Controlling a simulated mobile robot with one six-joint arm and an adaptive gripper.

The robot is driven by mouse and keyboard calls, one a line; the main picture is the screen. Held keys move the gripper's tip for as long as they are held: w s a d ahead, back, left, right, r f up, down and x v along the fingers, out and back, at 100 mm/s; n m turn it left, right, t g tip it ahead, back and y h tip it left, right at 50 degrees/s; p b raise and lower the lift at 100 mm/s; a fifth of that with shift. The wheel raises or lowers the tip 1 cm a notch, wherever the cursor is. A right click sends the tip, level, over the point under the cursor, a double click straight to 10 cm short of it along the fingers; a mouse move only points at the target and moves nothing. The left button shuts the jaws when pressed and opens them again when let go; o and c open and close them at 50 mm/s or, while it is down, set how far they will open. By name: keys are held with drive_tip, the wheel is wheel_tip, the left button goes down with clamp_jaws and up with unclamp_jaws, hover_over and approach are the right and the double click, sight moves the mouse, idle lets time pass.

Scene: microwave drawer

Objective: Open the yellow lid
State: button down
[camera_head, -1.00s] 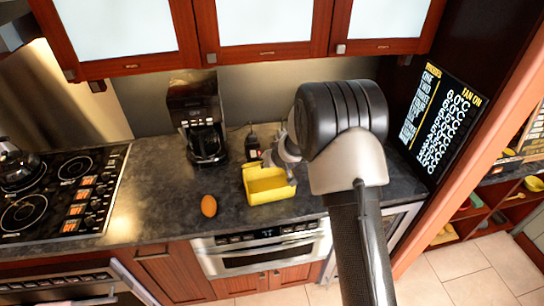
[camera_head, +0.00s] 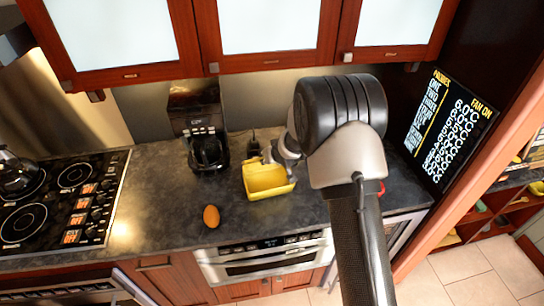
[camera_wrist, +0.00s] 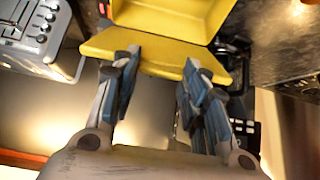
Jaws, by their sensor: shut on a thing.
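A yellow box (camera_head: 268,188) stands on the dark counter with its hollow inside open to view from above. In the wrist view the yellow box (camera_wrist: 160,15) is at the top. A yellow panel, the lid (camera_wrist: 165,50), tilts out from its edge toward me. My gripper (camera_wrist: 163,62) has its two fingers at this lid, one on each side, shut on it with a wide gap between them. In the head view my gripper (camera_head: 274,155) is at the back edge of the box, partly hidden by my arm.
An orange egg (camera_head: 211,216) lies left of the box. A black coffee maker (camera_head: 207,130) stands at the back left, with a small dark object (camera_head: 253,146) behind the box. A stove (camera_head: 60,195) is at far left; cabinets (camera_head: 265,35) hang above.

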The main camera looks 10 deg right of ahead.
drive_tip(key=shift+s+r, duration=0.1)
drive_tip(key=shift+s, duration=0.05)
idle(0.5)
drive_tip(key=c, duration=0.9)
unclamp_jaws()
drive_tip(key=v, duration=1.2)
